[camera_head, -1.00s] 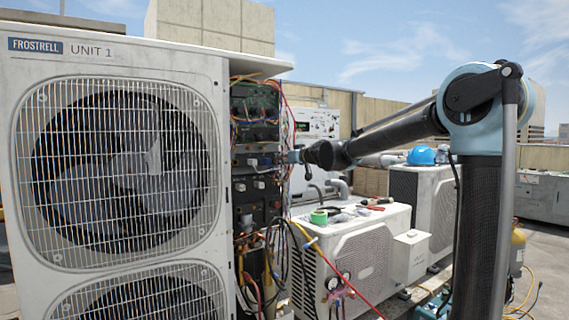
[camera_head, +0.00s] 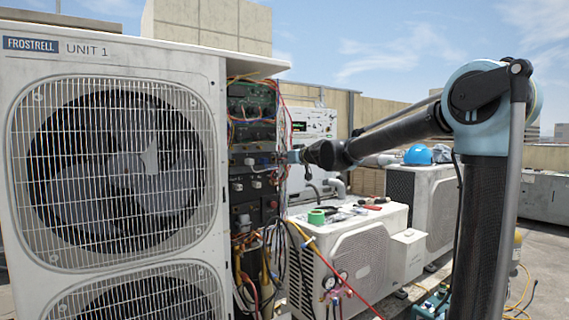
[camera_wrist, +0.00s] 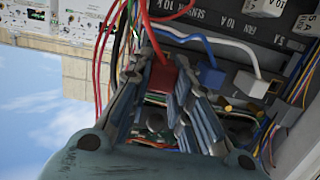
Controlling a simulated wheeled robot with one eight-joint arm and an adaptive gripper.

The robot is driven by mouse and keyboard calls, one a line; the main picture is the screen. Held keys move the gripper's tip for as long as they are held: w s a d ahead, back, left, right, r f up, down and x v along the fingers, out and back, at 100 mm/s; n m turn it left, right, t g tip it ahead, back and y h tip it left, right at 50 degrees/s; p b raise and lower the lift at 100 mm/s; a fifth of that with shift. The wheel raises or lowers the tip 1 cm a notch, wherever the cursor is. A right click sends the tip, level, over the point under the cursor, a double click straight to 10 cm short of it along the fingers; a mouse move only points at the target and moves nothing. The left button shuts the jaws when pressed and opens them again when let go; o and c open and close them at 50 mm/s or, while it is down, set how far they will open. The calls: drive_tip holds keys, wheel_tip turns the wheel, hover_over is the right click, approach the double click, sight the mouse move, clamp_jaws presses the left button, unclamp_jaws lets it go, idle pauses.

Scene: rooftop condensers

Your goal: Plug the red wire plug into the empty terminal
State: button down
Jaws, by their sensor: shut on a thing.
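The red wire plug (camera_wrist: 163,74) is between the two fingers of my gripper (camera_wrist: 162,82) in the wrist view, and the gripper is shut on it. A red wire curves up from it. The plug is close to the dark terminal strip (camera_wrist: 232,50), just below the "SENSOR 10 A" label. I cannot tell whether it is seated, and the socket in front of it is hidden. A blue plug (camera_wrist: 211,76) and a white plug (camera_wrist: 252,84) sit to its right. In the head view my gripper (camera_head: 293,157) reaches the open electrical side of Unit 1, its fingers mostly hidden by wires.
Loose red, green and black wires (camera_wrist: 115,45) hang close beside the gripper. Unit 1 (camera_head: 110,170) fills the left of the head view. A lower white condenser (camera_head: 355,240) with tools and green tape on top stands below my arm.

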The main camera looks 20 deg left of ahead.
drive_tip(key=shift+d, duration=0.1)
drive_tip(key=shift+f+v, duration=0.15)
drive_tip(key=shift+v, duration=0.8)
drive_tip(key=shift+f+v, duration=0.15)
drive_tip(key=shift+v, duration=0.8)
